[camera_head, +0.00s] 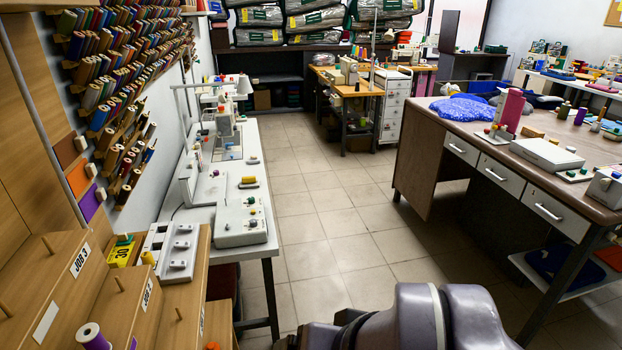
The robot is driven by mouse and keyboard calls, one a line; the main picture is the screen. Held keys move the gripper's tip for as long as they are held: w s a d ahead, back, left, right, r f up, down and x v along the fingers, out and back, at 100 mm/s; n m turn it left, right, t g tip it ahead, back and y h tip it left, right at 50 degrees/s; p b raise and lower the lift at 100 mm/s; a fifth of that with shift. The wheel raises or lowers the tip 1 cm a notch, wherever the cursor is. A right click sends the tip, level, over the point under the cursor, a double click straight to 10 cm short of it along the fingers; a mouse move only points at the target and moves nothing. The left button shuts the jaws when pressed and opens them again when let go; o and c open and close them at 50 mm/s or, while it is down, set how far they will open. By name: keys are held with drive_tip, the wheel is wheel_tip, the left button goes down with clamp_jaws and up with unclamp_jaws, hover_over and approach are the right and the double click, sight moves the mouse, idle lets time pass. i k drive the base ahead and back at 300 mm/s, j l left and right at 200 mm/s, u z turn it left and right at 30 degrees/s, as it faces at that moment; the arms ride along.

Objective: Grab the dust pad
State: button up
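I cannot make out anything that is clearly a dust pad. A bright blue patterned folded cloth (463,110) lies on the brown desk (425,124) at the right, near its far left corner. Bagged comforters in grey wrapping (318,19) are stacked on a dark shelf at the back. My gripper is not in view. Only grey-purple links of my own arm show at the bottom centre, well apart from the desk and the shelf.
A white sewing table (262,249) stands at the left, beside wooden stepped boxes (63,290). Thread racks (115,75) cover the left wall. A small wooden sewing table (348,90) and white drawers (393,105) stand farther back. The tiled floor (318,200) between is clear.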

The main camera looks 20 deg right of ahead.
sight(249, 181)
drive_tip(key=i+l+u, duration=0.1)
drive_tip(key=i+l, duration=0.15)
drive_tip(key=i+l+u, duration=0.15)
drive_tip(key=i+l, duration=0.15)
drive_tip(key=i+l+u, duration=0.1)
drive_tip(key=l, duration=0.25)
drive_tip(key=i+l+u, duration=0.1)
drive_tip(key=i+l, duration=0.25)
drive_tip(key=i+l+u, duration=0.15)
drive_tip(key=l, duration=0.2)
drive_tip(key=i+l+u, duration=0.1)
drive_tip(key=i+l, duration=0.15)
drive_tip(key=l, duration=0.15)
drive_tip(key=i+l+u, duration=0.1)
drive_tip(key=l, duration=0.3)
drive_tip(key=i+l+u, duration=0.15)
drive_tip(key=l, duration=0.25)
drive_tip(key=i+l+u, duration=0.35)
drive_tip(key=i, duration=0.45)
drive_tip(key=i+l+u, duration=0.3)
drive_tip(key=i+l, duration=0.35)
drive_tip(key=i, duration=0.1)
